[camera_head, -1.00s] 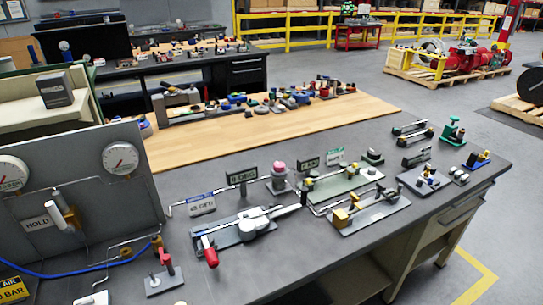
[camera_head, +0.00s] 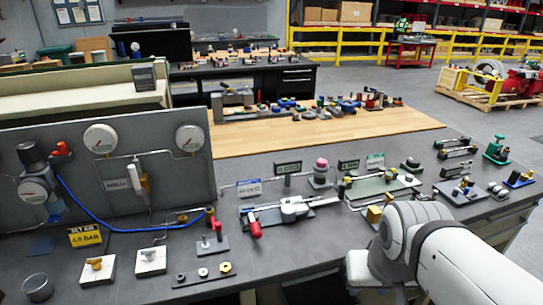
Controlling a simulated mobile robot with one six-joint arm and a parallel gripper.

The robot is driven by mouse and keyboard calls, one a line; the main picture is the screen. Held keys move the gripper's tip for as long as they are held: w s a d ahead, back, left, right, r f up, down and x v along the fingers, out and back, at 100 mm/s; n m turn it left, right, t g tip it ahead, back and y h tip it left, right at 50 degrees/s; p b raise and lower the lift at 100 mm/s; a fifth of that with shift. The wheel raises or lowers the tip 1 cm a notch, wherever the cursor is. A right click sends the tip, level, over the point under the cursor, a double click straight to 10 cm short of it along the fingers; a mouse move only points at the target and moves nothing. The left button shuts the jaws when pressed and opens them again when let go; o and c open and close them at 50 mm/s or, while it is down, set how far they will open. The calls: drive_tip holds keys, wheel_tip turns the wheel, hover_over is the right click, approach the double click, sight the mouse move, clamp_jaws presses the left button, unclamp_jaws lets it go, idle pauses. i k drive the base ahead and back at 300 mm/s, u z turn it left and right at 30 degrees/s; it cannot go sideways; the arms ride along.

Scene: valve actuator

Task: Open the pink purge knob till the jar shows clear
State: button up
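I cannot pick out a jar with certainty, nor tell any liquid's state. My gripper is not in view. Only a white and grey part of my arm shows at the lower right, and it hides the bench's front right part.
A grey panel with gauges (camera_head: 101,139) stands at the left. A red-handled device (camera_head: 255,225) lies in front of the knob. A blue hose (camera_head: 122,226) runs along the panel. A dark cup (camera_head: 37,287) stands at the front left. Several small fixtures crowd the right side.

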sight(320, 163)
drive_tip(key=i, duration=1)
